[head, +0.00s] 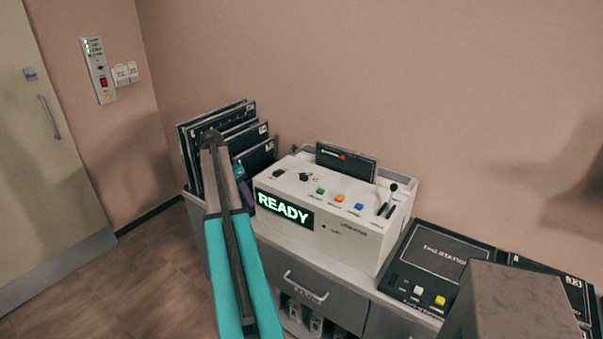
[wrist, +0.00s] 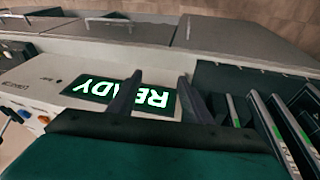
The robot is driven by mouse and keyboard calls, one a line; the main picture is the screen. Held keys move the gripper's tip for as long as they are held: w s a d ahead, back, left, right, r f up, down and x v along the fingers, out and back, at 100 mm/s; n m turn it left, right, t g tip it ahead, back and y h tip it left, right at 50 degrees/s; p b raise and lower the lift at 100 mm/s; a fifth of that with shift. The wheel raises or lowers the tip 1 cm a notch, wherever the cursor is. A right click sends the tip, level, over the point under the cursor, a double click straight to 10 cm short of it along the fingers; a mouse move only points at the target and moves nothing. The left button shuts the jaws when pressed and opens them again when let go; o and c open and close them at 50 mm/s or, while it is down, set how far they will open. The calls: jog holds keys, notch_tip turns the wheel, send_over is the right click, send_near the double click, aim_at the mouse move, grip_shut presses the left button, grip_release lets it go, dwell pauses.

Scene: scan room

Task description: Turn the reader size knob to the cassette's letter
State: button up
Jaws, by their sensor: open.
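The white reader (head: 335,215) stands on the counter with its green READY display (head: 284,208) lit. A small black knob (head: 304,177) sits on its top, left of the coloured buttons; its pointer and letters are too small to read. My gripper (head: 245,190) is mostly hidden behind my forearm, at the reader's left end. In the wrist view my gripper (wrist: 160,90) is open and empty, its fingers across the READY display (wrist: 120,95). The knob is not visible there.
Several dark cassettes (head: 255,135) stand in a rack left of the reader, close to my arm. A black panel (head: 435,262) with white and yellow buttons lies to the right. A lever (head: 392,190) rises at the reader's right end. Drawers are below.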

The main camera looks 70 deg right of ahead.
aim_at(304, 174)
jog(key=s+d+r+m, duration=0.1)
jog(key=s+d+r, duration=0.1)
jog(key=r, duration=0.1)
jog(key=s+d+r+m, duration=0.1)
jog(key=s+d+r, duration=0.1)
jog(key=d+r, duration=0.1)
jog(key=s+d+r+m, duration=0.1)
jog(key=s+d+r, duration=0.2)
jog(key=r, duration=0.1)
jog(key=shift+d+r, duration=0.25)
jog(key=shift+r, duration=0.1)
jog(key=s+d+r+m, duration=0.2)
jog(key=s+d+r, duration=0.2)
jog(key=r, duration=0.3)
jog(key=shift+s+m+g+h, duration=0.3)
jog(key=shift+s+m+h, duration=0.1)
jog(key=shift+s, duration=0.5)
jog(key=shift+p+x, duration=2.05)
jog(key=shift+x, duration=4.8)
